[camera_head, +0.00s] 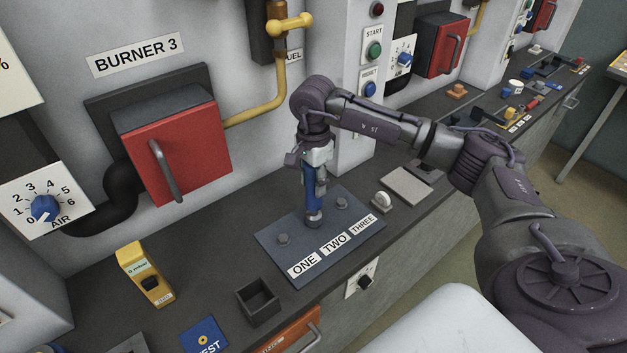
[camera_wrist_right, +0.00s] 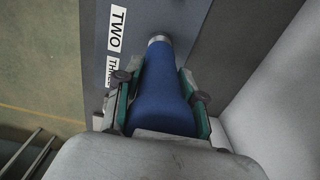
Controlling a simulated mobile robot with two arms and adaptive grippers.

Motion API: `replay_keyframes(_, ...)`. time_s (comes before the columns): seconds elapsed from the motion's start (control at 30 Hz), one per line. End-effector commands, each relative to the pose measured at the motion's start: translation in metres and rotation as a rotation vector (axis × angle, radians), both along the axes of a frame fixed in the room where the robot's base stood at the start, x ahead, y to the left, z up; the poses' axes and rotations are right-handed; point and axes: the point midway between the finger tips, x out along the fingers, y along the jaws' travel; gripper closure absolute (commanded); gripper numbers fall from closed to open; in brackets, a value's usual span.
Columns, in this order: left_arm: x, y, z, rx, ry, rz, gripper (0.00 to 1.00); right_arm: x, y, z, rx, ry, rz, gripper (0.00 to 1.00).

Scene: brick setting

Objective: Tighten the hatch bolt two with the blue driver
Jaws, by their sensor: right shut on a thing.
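The hatch plate (camera_head: 275,250) lies on the dark counter with labels ONE, TWO and THREE along its front edge. Bolt one (camera_head: 283,239) and bolt three (camera_head: 342,203) stand on it to either side. My right gripper (camera_head: 316,172) is shut on the blue driver (camera_head: 310,203), which is upright with its metal tip down at the bolt behind the label TWO (camera_head: 333,240). The tip hides that bolt, so I cannot tell how well it is seated. The right wrist view shows the blue handle (camera_wrist_right: 165,95) between the fingers. My left gripper is not in view.
A yellow device (camera_head: 145,274), an open dark box (camera_head: 258,301) and a blue block (camera_head: 204,337) stand left of the plate. A grey pad (camera_head: 408,186) and a white-topped knob (camera_head: 382,201) are to its right. The red burner box (camera_head: 180,150) juts from the wall behind.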

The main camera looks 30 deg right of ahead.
Motion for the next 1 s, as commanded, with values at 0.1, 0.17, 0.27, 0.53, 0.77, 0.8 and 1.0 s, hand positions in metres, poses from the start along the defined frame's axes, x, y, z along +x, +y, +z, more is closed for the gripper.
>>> replay_keyframes(0.1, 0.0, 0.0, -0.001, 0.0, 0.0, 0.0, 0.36, 0.0, 0.0, -0.002, 0.0, 0.001, 0.0, 1.0)
replay_keyframes(0.17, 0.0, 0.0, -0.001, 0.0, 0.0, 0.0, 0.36, 0.0, 0.0, -0.002, 0.0, 0.001, 0.0, 1.0)
replay_keyframes(0.27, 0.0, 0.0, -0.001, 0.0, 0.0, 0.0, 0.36, -0.001, 0.0, -0.002, 0.0, 0.002, 0.0, 1.0)
replay_keyframes(0.53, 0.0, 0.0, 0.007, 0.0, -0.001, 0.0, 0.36, 0.0, 0.0, 0.012, 0.0, 0.001, 0.0, 1.0)
replay_keyframes(0.77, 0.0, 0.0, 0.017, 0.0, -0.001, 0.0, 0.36, 0.0, 0.0, 0.031, -0.001, -0.001, 0.0, 1.0)
replay_keyframes(0.8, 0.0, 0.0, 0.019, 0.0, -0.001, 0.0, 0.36, 0.0, 0.0, 0.034, -0.001, -0.001, 0.0, 1.0)
replay_keyframes(1.0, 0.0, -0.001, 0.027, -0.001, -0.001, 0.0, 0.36, 0.0, 0.0, 0.049, 0.001, -0.002, 0.0, 1.0)
